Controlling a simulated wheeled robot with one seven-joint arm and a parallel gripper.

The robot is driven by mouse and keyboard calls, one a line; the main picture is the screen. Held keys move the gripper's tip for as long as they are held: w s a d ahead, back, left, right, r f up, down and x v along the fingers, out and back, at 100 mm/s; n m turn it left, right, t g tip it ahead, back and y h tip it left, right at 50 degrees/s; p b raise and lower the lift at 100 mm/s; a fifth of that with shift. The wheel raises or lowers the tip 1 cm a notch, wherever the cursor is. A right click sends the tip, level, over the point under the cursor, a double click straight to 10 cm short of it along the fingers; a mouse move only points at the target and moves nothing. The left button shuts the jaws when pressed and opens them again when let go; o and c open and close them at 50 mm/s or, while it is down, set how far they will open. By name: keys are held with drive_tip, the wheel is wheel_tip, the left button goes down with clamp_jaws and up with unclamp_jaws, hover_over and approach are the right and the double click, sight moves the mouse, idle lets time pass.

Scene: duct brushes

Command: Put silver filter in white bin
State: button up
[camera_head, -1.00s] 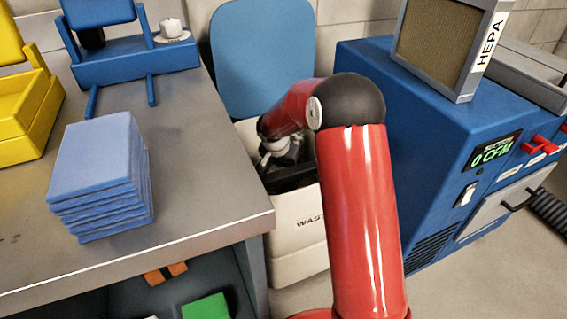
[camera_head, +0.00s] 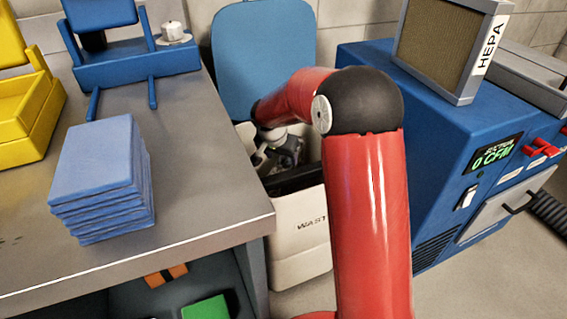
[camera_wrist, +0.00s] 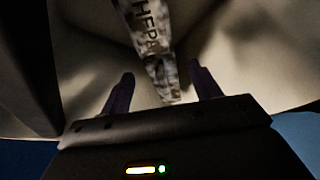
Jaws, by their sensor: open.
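The white bin (camera_head: 300,245), lettered "WAST...", stands on the floor between the workbench and the blue machine. My arm reaches down into its mouth. My gripper (camera_wrist: 161,74) is open, its two dark fingers apart, with pale bin walls around it in the wrist view. A narrow silver, mottled piece lettered "HEPA" (camera_wrist: 157,50), seemingly the silver filter's edge, lies beyond and between the fingertips, apparently inside the bin. It looks free of the fingers, though the dim view leaves contact unclear. In the head view, the bin's contents are mostly hidden by my arm and the rim.
A silver-framed HEPA filter (camera_head: 447,45) with tan mesh stands on the blue machine (camera_head: 425,120) at right. A blue panel (camera_head: 263,60) rises behind the bin. The workbench (camera_head: 190,215) at left holds stacked blue pads (camera_head: 100,175), a yellow tray (camera_head: 25,115) and a blue fixture (camera_head: 135,65).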

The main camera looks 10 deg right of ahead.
drive_tip(key=v, duration=0.5)
drive_tip(key=shift+r, duration=0.15)
drive_tip(key=shift+n, duration=0.8)
drive_tip(key=s+r, duration=0.2)
drive_tip(key=s+d+r, duration=0.1)
drive_tip(key=s+r, duration=0.1)
drive_tip(key=s, duration=0.1)
drive_tip(key=s+r, duration=0.3)
drive_tip(key=shift+d+r, duration=0.1)
drive_tip(key=shift+d, duration=0.3)
drive_tip(key=s+r+n+t+y, duration=0.1)
drive_tip(key=s+n, duration=0.1)
drive_tip(key=s, duration=1)
drive_tip(key=s+d+r+n+y, duration=0.1)
drive_tip(key=s+r+n, duration=0.1)
drive_tip(key=s, duration=1.1)
drive_tip(key=shift+s+d+n+t+y, duration=0.2)
drive_tip(key=shift+d+n+t+y, duration=0.15)
drive_tip(key=shift+n, duration=0.25)
